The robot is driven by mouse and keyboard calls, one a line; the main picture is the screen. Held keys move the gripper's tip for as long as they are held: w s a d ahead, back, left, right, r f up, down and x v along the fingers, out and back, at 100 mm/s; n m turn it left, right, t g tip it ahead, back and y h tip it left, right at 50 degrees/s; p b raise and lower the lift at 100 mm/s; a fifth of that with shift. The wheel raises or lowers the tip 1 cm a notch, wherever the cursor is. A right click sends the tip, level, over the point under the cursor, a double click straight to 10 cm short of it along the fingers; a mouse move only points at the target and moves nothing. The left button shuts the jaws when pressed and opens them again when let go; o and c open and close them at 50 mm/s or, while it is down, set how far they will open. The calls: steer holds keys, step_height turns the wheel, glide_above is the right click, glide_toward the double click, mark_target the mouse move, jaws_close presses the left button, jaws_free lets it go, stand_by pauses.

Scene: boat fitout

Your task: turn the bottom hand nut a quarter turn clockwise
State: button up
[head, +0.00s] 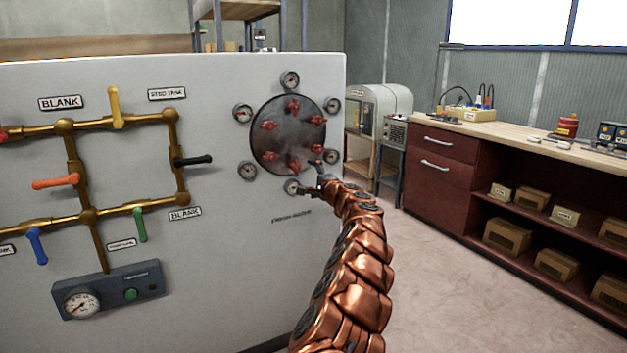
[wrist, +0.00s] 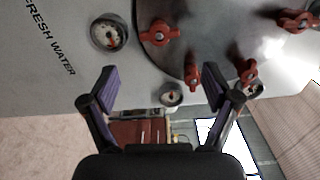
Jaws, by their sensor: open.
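The bottom hand nut (head: 295,167) is a red winged nut at the lower edge of a round dark hatch plate (head: 285,140) on a pale panel. In the wrist view the bottom hand nut (wrist: 158,33) shows beyond my fingertips, near the top, with its wings spread roughly across the picture. My gripper (head: 311,177) is in front of the hatch's lower right edge. In the wrist view my gripper (wrist: 172,84) is open, with nothing between its fingers and apart from the nut. Several other red nuts ring the plate, including one (wrist: 193,75) close by.
Small gauges surround the hatch; one (head: 291,187) sits just below the bottom nut and shows in the wrist view (wrist: 110,33). Brass pipes with coloured valve handles (head: 116,107) are on the left. A workbench (head: 480,132) stands right; the floor (head: 450,270) before it is clear.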

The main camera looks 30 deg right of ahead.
steer(key=shift+s+a, duration=0.15)
steer(key=shift+s, duration=0.6)
